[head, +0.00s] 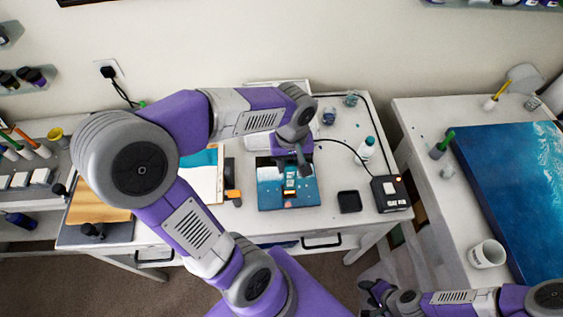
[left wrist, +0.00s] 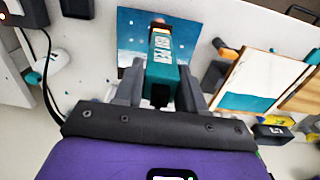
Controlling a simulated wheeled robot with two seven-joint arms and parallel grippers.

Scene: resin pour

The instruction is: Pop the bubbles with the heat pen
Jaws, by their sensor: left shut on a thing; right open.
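My left gripper (head: 296,172) is shut on the heat pen (left wrist: 166,68), a teal and black tool with a reddish tip. In the left wrist view the pen sits between both fingers (left wrist: 160,95) and points away over the blue resin panel (left wrist: 128,28). In the head view the gripper and pen are above the panel (head: 270,201), hiding part of it. I cannot tell whether the tip touches the surface. Small light spots show on the panel; I cannot tell which are bubbles. My right gripper (head: 376,293) is open and empty at the lower right, away from the table.
A black box (head: 391,194) with a cable stands right of the panel, beside a small black tray (head: 349,202) and a white bottle (head: 366,149). A framed teal-and-white board (head: 207,178) lies left. Another table holds a large blue panel (head: 515,190) and a white mug (head: 487,254).

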